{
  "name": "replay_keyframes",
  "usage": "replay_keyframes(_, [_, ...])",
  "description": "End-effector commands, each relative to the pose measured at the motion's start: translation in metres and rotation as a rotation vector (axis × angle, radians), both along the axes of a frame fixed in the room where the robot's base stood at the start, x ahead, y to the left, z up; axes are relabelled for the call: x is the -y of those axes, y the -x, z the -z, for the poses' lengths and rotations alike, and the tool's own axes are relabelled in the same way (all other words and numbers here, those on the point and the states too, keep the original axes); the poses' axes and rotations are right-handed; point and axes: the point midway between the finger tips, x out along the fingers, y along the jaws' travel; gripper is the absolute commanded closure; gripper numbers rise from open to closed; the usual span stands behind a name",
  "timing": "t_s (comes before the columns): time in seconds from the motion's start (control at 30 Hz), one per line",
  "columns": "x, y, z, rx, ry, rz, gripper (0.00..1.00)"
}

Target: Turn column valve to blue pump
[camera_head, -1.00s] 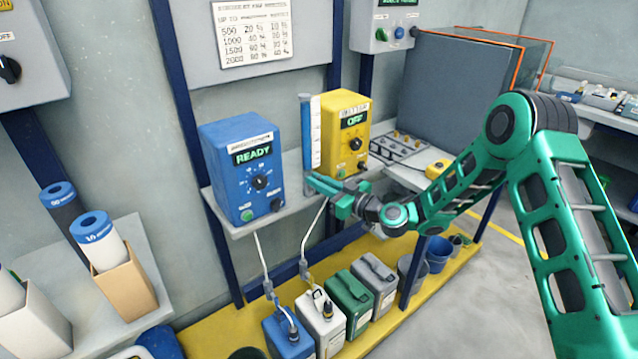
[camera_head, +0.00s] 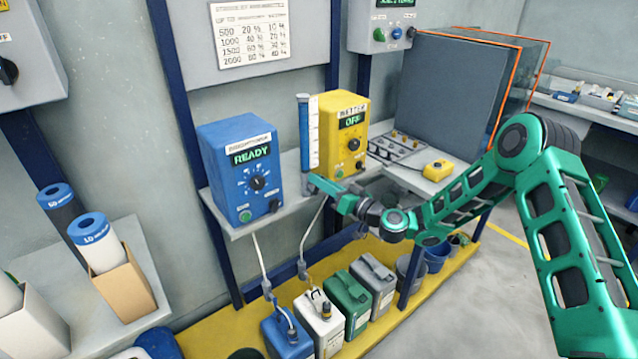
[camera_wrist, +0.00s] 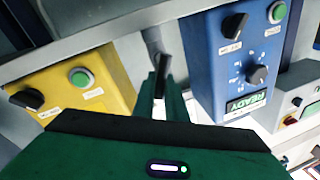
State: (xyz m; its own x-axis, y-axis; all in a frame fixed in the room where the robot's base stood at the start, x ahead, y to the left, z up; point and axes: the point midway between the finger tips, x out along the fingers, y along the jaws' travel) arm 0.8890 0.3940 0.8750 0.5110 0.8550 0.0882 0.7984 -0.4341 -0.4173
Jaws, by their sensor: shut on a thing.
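The blue pump (camera_head: 240,168) stands on the shelf with READY on its display. The yellow pump (camera_head: 343,125) stands to its right and reads OFF. Between them is the upright column (camera_head: 304,130), a blue tube beside a white scale. My gripper (camera_head: 314,183) is at the foot of the column; it hides the valve there in the head view. In the wrist view, my gripper's green fingers (camera_wrist: 164,88) are shut on the dark valve handle (camera_wrist: 161,76). There the blue pump (camera_wrist: 243,55) is at right and the yellow pump (camera_wrist: 80,85) at left.
Hoses run down from the shelf (camera_head: 262,222) to a blue canister (camera_head: 285,335) and a white canister (camera_head: 322,325) on the yellow floor strip. A green canister (camera_head: 348,300) stands beside them. A yellow-topped device (camera_head: 437,170) lies on the right-hand bench.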

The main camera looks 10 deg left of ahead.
Motion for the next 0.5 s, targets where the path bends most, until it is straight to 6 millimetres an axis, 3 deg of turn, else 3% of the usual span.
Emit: replay_keyframes(0.5, [0.0113,-0.0125,0.0108,-0.319,-0.273,0.011,1.0])
